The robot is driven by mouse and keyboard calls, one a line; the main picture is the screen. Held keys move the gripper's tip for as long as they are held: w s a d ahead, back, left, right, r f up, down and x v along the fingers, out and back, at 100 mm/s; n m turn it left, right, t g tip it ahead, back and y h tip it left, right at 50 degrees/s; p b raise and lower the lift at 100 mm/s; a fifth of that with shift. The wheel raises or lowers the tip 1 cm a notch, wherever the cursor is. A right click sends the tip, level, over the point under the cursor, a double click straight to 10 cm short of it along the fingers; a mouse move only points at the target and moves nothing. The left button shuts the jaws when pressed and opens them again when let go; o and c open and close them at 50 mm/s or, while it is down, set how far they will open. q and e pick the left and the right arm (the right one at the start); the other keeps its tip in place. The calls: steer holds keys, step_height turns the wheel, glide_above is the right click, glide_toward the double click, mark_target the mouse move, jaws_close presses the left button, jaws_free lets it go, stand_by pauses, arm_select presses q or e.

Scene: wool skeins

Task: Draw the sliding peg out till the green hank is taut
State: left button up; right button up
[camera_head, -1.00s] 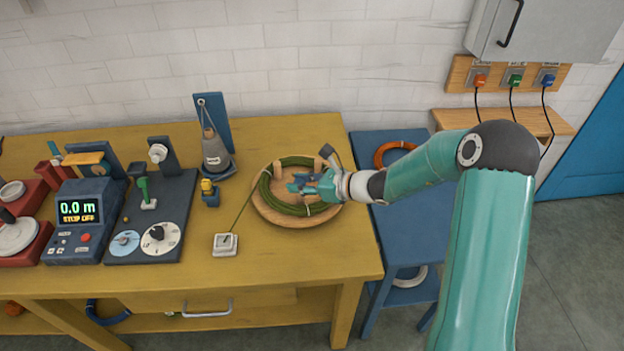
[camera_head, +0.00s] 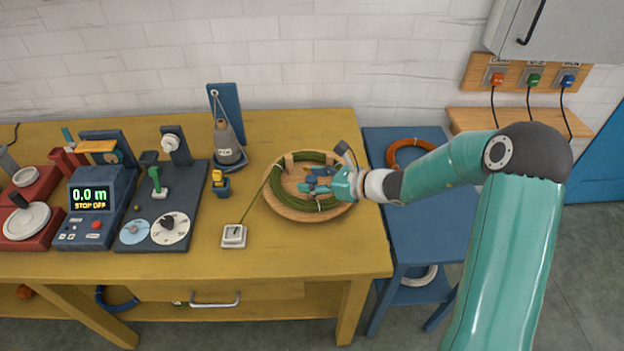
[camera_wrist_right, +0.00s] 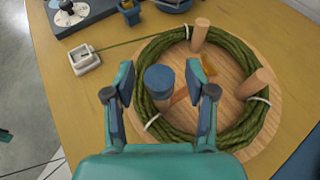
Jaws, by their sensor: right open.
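A green hank (camera_head: 276,188) lies in a loop on a round wooden board (camera_head: 295,214) on the table. In the right wrist view the hank (camera_wrist_right: 234,134) runs around the outside of two wooden pegs, one far (camera_wrist_right: 200,34) and one at right (camera_wrist_right: 258,82). A blue-capped peg (camera_wrist_right: 159,79) stands near a slot in the board, inside the loop's left side; I take it for the sliding peg. My right gripper (camera_head: 318,184) is over the board. Its open fingers (camera_wrist_right: 163,97) are on either side of the blue cap, with gaps visible. My left gripper is out of view.
A green strand runs from the hank to a small white block (camera_head: 234,236). A display box (camera_head: 90,200) reads 0.0 m, beside a dark dial panel (camera_head: 162,210). A grey cone (camera_head: 226,140) stands behind. A blue side table (camera_head: 420,225) holds an orange coil (camera_head: 404,148).

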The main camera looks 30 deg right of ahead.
steer(key=v, duration=1.1)
steer(key=shift+s+d, duration=0.15)
steer(key=shift+s, duration=0.1)
